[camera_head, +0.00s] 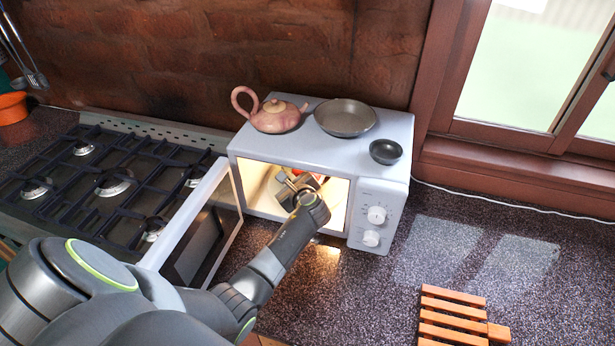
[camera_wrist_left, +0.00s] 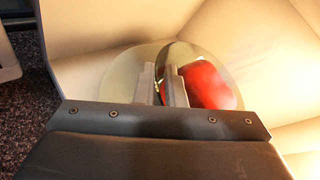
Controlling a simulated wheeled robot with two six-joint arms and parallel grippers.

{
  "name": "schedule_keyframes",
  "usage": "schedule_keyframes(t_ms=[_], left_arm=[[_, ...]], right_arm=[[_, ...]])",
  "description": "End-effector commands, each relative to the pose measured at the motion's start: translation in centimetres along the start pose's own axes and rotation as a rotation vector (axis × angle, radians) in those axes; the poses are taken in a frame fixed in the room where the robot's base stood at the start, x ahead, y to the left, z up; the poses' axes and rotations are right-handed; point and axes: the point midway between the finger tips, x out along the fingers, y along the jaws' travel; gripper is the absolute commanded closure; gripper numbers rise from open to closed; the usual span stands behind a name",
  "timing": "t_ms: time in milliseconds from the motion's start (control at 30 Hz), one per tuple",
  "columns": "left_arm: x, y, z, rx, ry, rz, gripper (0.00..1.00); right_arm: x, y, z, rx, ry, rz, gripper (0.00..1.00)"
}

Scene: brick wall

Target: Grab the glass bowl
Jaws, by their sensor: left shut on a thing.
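The glass bowl (camera_wrist_left: 118,78) shows in the left wrist view as a clear, round, see-through shape inside the lit microwave. My left gripper (camera_wrist_left: 163,88) reaches into the microwave, and its fingers are shut on the bowl's wall. A red object (camera_wrist_left: 209,84) shows at the right of the bowl; I cannot tell whether it is in the bowl or behind it. In the head view my left gripper (camera_head: 294,180) is inside the open microwave (camera_head: 384,160), and the bowl is mostly hidden by the arm. My right gripper is not in view.
The microwave door (camera_head: 203,226) stands open on the left, close to my left arm. A pink teapot (camera_head: 275,116), a grey pan (camera_head: 345,118) and a small dark bowl (camera_head: 386,151) stand on top. A gas stove (camera_head: 105,185) is at left. An orange slatted rack (camera_head: 455,318) lies on the counter.

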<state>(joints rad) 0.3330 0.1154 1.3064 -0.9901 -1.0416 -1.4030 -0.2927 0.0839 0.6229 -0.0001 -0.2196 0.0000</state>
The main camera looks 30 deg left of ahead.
Motion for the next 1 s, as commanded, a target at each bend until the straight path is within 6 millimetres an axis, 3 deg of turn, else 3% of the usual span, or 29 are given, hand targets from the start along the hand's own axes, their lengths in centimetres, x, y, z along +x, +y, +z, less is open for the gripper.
schedule_keyframes(t_ms=[167, 500, 867, 1000], left_arm=[[0.0, -0.1, 0.1, 0.001, -0.002, -0.002, 1.0], [0.0, -0.2, 0.2, -0.001, -0.004, -0.003, 1.0], [-0.5, -0.8, 1.5, -0.004, -0.006, -0.006, 1.0], [-1.7, 0.2, 1.3, -0.003, -0.003, -0.005, 1.0]], right_arm=[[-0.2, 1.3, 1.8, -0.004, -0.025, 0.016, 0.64], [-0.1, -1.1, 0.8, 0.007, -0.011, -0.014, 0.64], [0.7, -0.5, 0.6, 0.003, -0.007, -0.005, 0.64], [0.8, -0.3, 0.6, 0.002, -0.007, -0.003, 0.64]])
